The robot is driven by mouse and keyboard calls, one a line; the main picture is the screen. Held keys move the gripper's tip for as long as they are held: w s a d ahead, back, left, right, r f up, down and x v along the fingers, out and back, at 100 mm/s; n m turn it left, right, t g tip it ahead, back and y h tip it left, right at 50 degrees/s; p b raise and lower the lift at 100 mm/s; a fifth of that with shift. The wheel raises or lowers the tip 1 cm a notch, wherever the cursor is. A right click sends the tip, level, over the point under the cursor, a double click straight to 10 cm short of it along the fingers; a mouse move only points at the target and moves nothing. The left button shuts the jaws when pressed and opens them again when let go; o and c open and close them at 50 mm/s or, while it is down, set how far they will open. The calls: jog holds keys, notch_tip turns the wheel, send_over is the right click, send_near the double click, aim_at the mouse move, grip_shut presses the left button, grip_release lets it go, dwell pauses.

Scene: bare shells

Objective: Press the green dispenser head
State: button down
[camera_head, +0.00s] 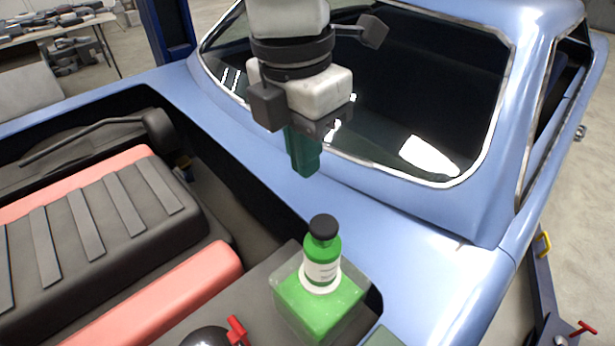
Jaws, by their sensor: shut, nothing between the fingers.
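A green bottle (321,248) with a white label and a black cap (323,227) stands upright at the lower middle. It is on or in a green see-through block (300,306); I cannot tell which. The black cap is the top part I see; no separate green head shows. My gripper (305,168) points down, its dark green fingers shut and empty. In the picture its tips are above and slightly left of the cap, with a clear gap. The real distance between them is hard to tell.
A blue car body (440,262) with a rear window surrounds the area. A dark engine cover (100,215) and red bars (160,300) lie left. A red valve handle (237,330) sits near the front, left of the block. The space above the bottle is clear.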

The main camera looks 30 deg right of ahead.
aim_at(312, 232)
jog(key=f+b, duration=0.1)
jog(key=f, duration=0.3)
jog(key=f+b, duration=0.1)
jog(key=f, duration=0.3)
jog(key=d+f+b, duration=0.1)
jog(key=f, duration=0.3)
jog(key=shift+f, duration=0.35)
jog(key=shift+b, duration=0.3)
notch_tip(312, 232, down, 2)
jog(key=b, duration=0.3)
jog(key=shift+f+b, duration=0.1)
jog(key=shift+b, duration=0.25)
